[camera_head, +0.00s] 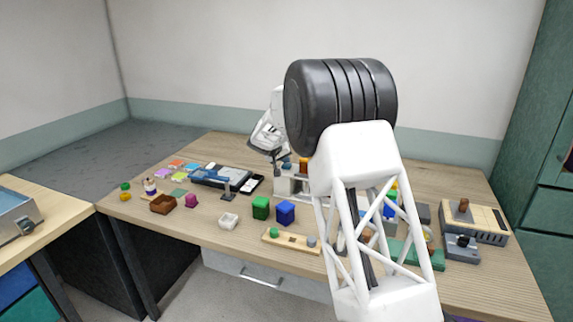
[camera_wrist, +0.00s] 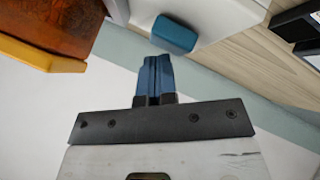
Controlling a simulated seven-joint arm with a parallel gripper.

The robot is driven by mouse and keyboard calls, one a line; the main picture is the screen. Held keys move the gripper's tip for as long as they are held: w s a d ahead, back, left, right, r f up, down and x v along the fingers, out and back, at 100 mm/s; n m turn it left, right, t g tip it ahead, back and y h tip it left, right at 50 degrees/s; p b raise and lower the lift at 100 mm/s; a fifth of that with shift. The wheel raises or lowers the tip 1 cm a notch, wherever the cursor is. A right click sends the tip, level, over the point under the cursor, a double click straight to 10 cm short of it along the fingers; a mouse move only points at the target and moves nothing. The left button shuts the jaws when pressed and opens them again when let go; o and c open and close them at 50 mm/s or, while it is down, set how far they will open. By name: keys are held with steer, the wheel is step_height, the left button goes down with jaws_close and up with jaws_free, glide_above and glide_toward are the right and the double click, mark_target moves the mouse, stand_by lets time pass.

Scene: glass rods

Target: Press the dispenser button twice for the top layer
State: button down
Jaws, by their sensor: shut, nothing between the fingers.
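A white dispenser (camera_head: 290,186) stands toward the back of the wooden table in the head view, partly hidden by my arm. It carries a blue button (camera_head: 286,165) and an orange-brown button (camera_head: 304,164). In the wrist view the blue button (camera_wrist: 174,34) is a rounded teal-blue block on a white surface, just beyond and right of my fingertips. A large orange-brown block (camera_wrist: 45,40) fills the upper left there. My gripper (camera_wrist: 154,62) is shut and empty, its blue fingers together. I see a gap in the picture between the fingertips and the blue button; contact is not evident.
A dark tray (camera_head: 225,178) and coloured tiles (camera_head: 183,168) lie left of the dispenser. Green (camera_head: 261,207) and blue (camera_head: 285,212) cubes and a wooden board with pegs (camera_head: 290,240) lie in front. A beige-topped device (camera_head: 472,217) stands at right. My arm hides the table's middle right.

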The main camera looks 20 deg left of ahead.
steer(key=shift+f, duration=0.25)
stand_by(0.3)
steer(key=shift+r, duration=1.1)
steer(key=shift+r, duration=0.15)
steer(key=shift+r, duration=2.4)
steer(key=shift+d, duration=0.1)
